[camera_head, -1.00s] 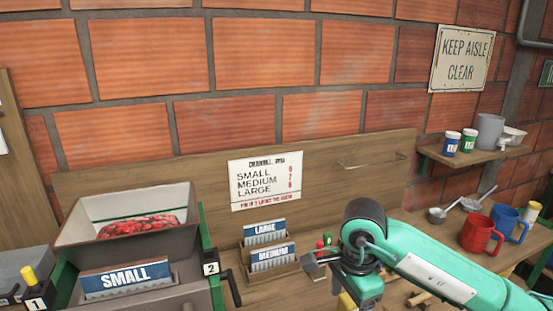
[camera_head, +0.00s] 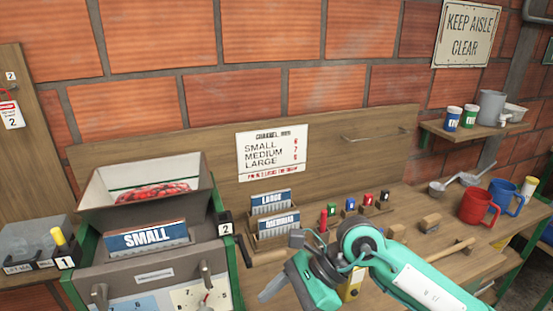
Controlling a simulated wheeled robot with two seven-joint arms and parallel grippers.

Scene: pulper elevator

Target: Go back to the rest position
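My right arm comes in from the right in the head view, and its gripper (camera_head: 281,285) hangs over the front of the bench, left of the wrist. It appears empty, but its fingers are partly hidden and their opening is unclear. My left gripper is out of view. The pulper stands at the left, with red cherries (camera_head: 153,192) in its grey hopper (camera_head: 192,185). A SMALL plate (camera_head: 146,237) sits in its front. LARGE (camera_head: 270,203) and MEDIUM (camera_head: 279,225) plates stand in a wooden rack behind my gripper.
A red mug (camera_head: 477,207) and a blue mug (camera_head: 507,197) stand at the right. A crank handle (camera_head: 245,252) juts from the pulper near my gripper. A wall shelf (camera_head: 470,132) holds jars.

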